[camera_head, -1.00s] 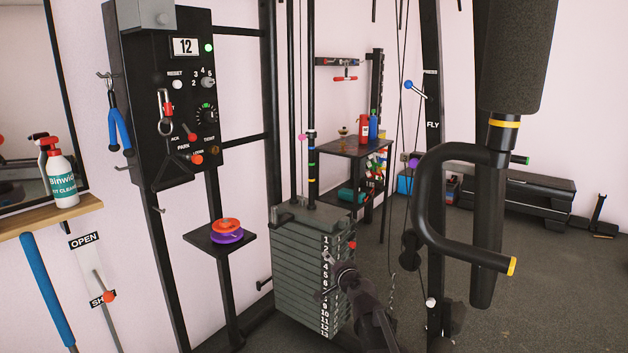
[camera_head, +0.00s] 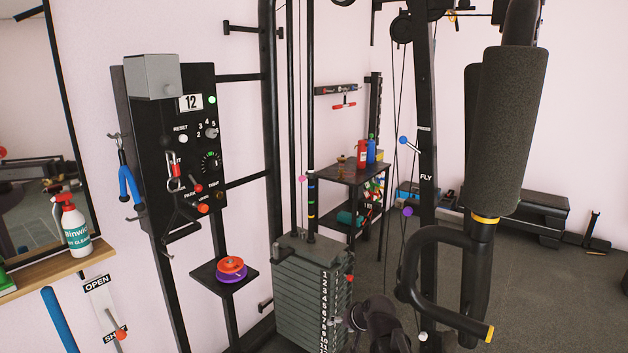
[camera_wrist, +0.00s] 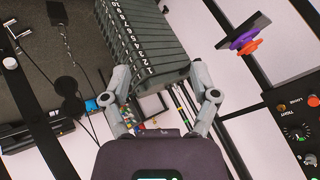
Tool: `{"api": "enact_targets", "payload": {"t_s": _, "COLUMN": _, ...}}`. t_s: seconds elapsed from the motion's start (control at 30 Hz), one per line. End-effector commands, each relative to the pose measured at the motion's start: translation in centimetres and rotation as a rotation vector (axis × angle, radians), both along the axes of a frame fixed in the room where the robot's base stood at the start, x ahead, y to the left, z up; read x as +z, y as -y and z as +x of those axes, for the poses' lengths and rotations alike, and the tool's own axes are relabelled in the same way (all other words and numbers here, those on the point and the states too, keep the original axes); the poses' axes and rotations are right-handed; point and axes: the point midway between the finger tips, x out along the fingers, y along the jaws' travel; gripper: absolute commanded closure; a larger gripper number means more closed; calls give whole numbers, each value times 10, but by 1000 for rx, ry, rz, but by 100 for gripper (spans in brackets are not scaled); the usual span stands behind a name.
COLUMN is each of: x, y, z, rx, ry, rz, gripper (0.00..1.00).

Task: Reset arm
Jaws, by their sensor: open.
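My gripper (camera_wrist: 164,100) shows in the wrist view with its two grey fingers spread apart and nothing between them. Behind the fingers is the numbered weight stack (camera_wrist: 150,40), which looks upside down there. In the head view the dark end of my arm (camera_head: 380,322) is low in the picture, just right of the weight stack (camera_head: 300,290); the fingertips are hard to make out there. I cannot tell whether the gripper touches the stack.
A black control panel (camera_head: 150,135) and a small shelf with orange and purple discs (camera_head: 231,268) stand on the left. The padded machine arm (camera_head: 505,130) and its curved handle (camera_head: 413,265) are close on the right. Open floor (camera_head: 560,300) lies beyond.

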Motion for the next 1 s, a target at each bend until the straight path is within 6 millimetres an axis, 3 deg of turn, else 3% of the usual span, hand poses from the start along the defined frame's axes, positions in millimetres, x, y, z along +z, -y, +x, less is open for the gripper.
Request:
{"api": "enact_targets", "payload": {"t_s": 0.03, "x": 12, "y": 4, "z": -9, "rx": 10, "ry": -26, "rz": -24, "gripper": 23}}
{"api": "enact_targets", "payload": {"t_s": 0.37, "x": 36, "y": 33, "z": -56, "rx": 60, "ry": -203, "rz": -180, "gripper": 23}}
{"api": "enact_targets", "payload": {"t_s": 0.8, "x": 83, "y": 78, "z": -125, "rx": 86, "ry": -461, "rz": -384, "gripper": 23}}
{"api": "enact_targets", "payload": {"t_s": 1.0, "x": 93, "y": 92, "z": -141, "rx": 85, "ry": -527, "rz": -430, "gripper": 23}}
